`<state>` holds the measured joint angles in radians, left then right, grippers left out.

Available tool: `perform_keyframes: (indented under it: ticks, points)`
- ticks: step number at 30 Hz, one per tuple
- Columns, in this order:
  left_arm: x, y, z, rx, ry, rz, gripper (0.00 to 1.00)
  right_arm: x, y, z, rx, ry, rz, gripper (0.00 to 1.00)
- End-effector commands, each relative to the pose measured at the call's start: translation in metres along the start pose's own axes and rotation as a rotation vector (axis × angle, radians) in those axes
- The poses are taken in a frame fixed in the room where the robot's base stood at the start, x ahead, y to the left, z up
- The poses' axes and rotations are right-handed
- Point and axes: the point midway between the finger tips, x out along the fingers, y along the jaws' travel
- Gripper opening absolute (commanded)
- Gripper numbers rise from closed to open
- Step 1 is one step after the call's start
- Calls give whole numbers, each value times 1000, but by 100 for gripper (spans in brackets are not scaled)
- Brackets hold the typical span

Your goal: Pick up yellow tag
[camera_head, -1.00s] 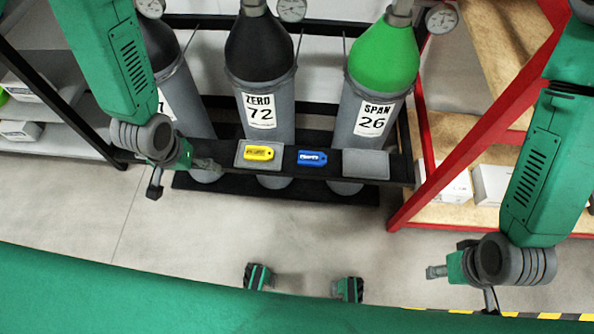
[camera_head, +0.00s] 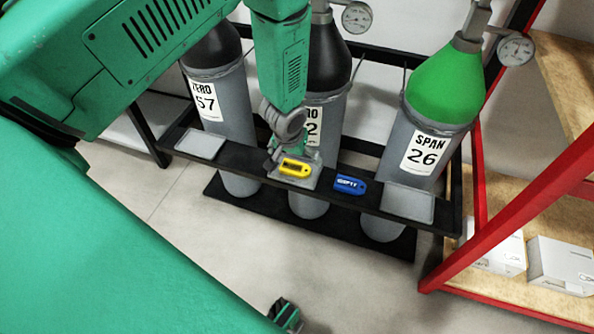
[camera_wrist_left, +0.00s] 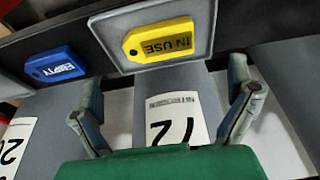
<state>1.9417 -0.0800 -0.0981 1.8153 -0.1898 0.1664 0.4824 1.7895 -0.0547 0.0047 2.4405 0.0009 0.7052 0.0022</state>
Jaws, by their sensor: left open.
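The yellow tag (camera_head: 295,168), marked IN USE in the left wrist view (camera_wrist_left: 160,42), lies on a light grey plate (camera_head: 310,180) on the black rack shelf, before the middle cylinder.
A blue tag (camera_head: 350,185) lies right of the yellow one. Gas cylinders stand behind the shelf, including the green-topped SPAN 26 (camera_head: 425,140). Empty grey plates (camera_head: 200,144) (camera_head: 408,203) sit at both shelf ends. A red-framed shelf (camera_head: 520,215) with white boxes stands right.

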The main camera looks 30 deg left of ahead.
Motion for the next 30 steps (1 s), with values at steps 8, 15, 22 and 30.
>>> perform_keyframes:
  ticks: [8,15,22,30]
  points:
    - [32,0,12,-2,-4,5,98,17,0,1,0,-1,0,40]
    - [55,2,11,-3,0,3,98,27,0,2,0,-1,0,40]
    - [52,4,11,-2,1,1,77,26,0,2,0,-1,0,40]
    - [54,2,11,-3,-1,5,45,26,0,2,0,-1,0,40]
